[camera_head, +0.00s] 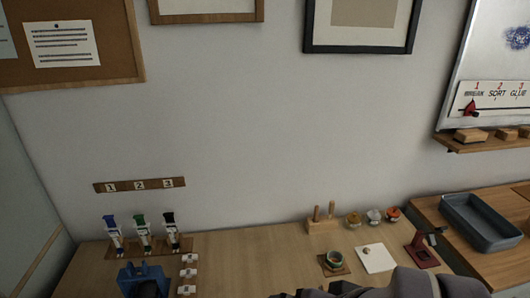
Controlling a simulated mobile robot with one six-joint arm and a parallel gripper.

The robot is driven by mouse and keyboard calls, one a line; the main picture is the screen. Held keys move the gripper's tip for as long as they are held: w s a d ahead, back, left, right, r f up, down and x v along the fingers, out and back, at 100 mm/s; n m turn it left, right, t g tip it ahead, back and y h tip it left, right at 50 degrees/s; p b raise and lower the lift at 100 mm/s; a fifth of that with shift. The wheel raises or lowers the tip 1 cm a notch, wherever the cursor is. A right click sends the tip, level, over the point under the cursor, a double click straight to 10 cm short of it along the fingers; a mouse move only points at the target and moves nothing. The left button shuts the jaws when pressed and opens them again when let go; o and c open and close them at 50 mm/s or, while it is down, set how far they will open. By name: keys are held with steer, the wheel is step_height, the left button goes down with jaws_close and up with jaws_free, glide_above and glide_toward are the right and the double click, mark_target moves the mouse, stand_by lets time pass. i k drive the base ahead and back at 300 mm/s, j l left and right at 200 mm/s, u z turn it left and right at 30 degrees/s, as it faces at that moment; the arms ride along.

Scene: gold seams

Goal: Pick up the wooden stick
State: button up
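Two upright wooden sticks stand in a small wooden block (324,226) on the table, right of centre near the wall. One stick (317,213) is on the left and the other stick (331,209) is on the right. They are small here, and I cannot tell which one the task means. Grey rounded links of my arm show along the bottom edge, right of centre. My gripper's fingers are not in view.
Near the block are a bowl (334,261) on a square mat, several small jars (374,217), a white sheet (375,259) and a red stand (422,252). A grey tray (481,222) lies right. Bottle figures (144,232) and a blue object (141,281) stand left. The table's middle is clear.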

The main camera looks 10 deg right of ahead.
mark_target(332, 204)
steer(key=j, duration=0.4)
steer(key=k+j+z, duration=0.15)
steer(key=j, duration=0.7)
steer(key=k+z, duration=0.05)
